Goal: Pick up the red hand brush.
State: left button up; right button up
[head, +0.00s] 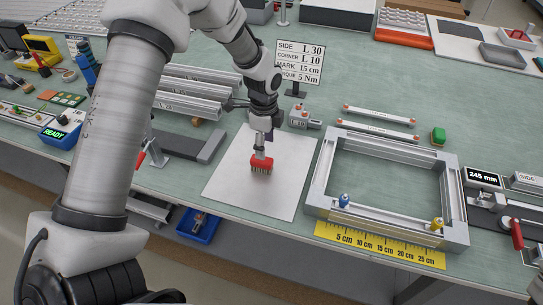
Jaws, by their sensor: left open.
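The red hand brush (262,163) stands on a pale grey sheet (239,183) near the front of the bench, its bristles facing down towards the viewer. My left gripper (263,148) points down directly over the brush, with its tips at or just above the brush's top. The jaws are open, but they are small here and I cannot tell whether they touch the brush. The brush's upper part is partly hidden by the gripper. My right gripper is not in view.
A rectangular aluminium frame (320,189) stands right of the sheet, with a yellow ruler (380,244) in front. Aluminium profiles (190,104) and a dark grey bar tool (195,160) lie to the left. A sign (300,62) stands behind. The sheet around the brush is clear.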

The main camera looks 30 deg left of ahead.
aim_at(262, 162)
pick_arm(q)
jog(key=f, duration=0.1)
jog(key=s+f+p, duration=0.1)
jog(key=s+f, duration=0.1)
jog(key=shift+s+a+f+p, duration=0.1)
jog(key=shift+s+a+p, duration=0.15)
jog(key=shift+p, duration=0.15)
jog(key=f, duration=0.1)
jog(key=w+f, duration=0.1)
jog(key=f, duration=0.1)
jog(key=shift+w+d, duration=0.15)
jog(key=shift+d, duration=0.05)
jog(key=shift+s+a, duration=0.1)
jog(key=shift+s, duration=0.1)
jog(key=c, duration=0.3)
jog(key=shift+r, duration=0.1)
grip_shut()
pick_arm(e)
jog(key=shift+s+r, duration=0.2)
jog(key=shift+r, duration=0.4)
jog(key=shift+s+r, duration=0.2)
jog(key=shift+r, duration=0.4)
